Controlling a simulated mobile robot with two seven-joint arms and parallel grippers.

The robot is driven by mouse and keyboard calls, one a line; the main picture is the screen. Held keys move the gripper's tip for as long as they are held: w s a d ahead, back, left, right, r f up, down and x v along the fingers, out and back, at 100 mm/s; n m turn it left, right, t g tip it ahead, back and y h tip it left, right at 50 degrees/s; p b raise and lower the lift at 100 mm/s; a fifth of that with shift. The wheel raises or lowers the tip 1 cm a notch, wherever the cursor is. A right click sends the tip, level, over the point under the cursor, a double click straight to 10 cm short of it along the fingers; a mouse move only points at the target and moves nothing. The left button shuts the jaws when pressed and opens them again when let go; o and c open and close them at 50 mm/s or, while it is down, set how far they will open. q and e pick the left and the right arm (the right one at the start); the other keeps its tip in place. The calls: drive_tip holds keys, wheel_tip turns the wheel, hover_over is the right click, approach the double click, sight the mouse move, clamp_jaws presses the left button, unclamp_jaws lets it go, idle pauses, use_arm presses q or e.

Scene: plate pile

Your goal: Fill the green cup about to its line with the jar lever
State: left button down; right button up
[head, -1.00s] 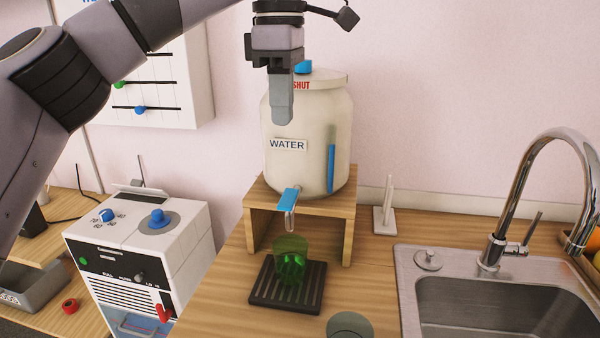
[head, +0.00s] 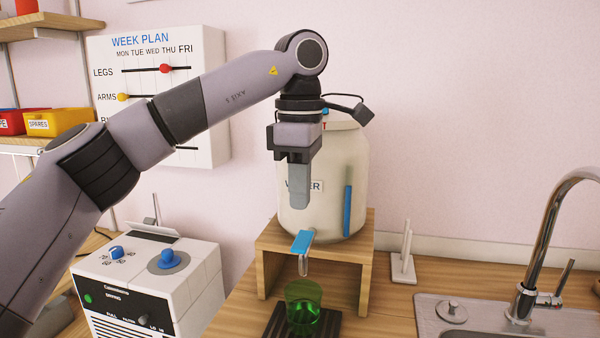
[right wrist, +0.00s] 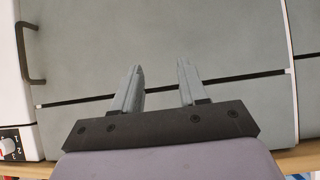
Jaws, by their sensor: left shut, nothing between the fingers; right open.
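The cream water jar (head: 330,200) stands on a wooden stand (head: 367,262). Its blue lever (head: 301,242) sits over the spout at the jar's lower front. A blue level strip (head: 347,211) shows on the jar's right side. The green see-through cup (head: 303,302) stands upright on the dark drip grate (head: 333,324), below the spout. Its line and any water in it cannot be made out. My left gripper (head: 299,205) is shut and empty, pointing down in front of the jar, above the lever, partly covering the WATER label. My right gripper (right wrist: 160,85) is open and empty, over a grey surface.
A metal sink (head: 480,318) with a tall tap (head: 540,250) is at the right. A white machine with blue knobs (head: 167,260) stands at the left. A white upright holder (head: 403,258) stands right of the stand. A week plan board (head: 205,60) hangs behind my left arm.

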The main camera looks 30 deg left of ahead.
sight(300, 244)
use_arm(q)
wheel_tip(300, 244, down, 6)
drive_tip(key=shift+f+p, duration=0.2)
drive_tip(key=shift+p, duration=0.1)
idle(0.3)
